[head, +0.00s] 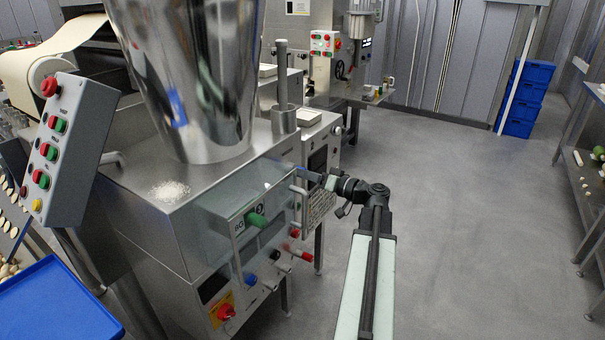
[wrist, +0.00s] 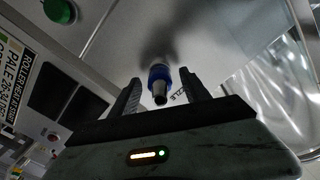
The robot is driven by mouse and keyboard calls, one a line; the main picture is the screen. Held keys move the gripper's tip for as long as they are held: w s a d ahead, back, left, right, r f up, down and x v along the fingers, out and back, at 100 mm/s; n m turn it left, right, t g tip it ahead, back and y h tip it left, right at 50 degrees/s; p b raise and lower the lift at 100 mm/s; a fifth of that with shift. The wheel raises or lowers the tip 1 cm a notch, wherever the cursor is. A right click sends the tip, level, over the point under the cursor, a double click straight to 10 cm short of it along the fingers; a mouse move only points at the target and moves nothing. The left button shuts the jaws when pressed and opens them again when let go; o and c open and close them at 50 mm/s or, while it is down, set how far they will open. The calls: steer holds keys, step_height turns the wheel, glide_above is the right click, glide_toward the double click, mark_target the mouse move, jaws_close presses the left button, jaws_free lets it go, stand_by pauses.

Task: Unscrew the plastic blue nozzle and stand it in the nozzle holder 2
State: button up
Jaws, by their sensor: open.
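The blue nozzle (wrist: 158,73) shows in the wrist view, with a blue collar and a grey tapered tip. It hangs from a pale metal surface of the machine. My gripper (wrist: 160,78) is open, with one dark finger on each side of the nozzle and visible gaps to both. I cannot tell how far the nozzle lies between the fingers in depth. In the head view my gripper (head: 318,178) is at the right side of the filling machine (head: 165,215), and the nozzle is hidden there. I cannot make out nozzle holder 2 in either view.
A clear guard box (head: 235,205) with a green knob (head: 255,219) and several handles stick out near my arm. A steel hopper (head: 195,80) stands above. A control box (head: 73,133) and blue tray (head: 60,305) are at left. The floor (head: 480,220) to the right is clear.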

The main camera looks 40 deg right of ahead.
steer(key=m, duration=1.1)
steer(key=shift+c, duration=0.3)
jaws_close()
steer(key=n, duration=0.3)
steer(key=shift+n, duration=0.3)
steer(key=n, duration=0.3)
steer(key=shift+n, duration=0.4)
steer(key=n, duration=0.3)
steer(key=shift+n, duration=0.4)
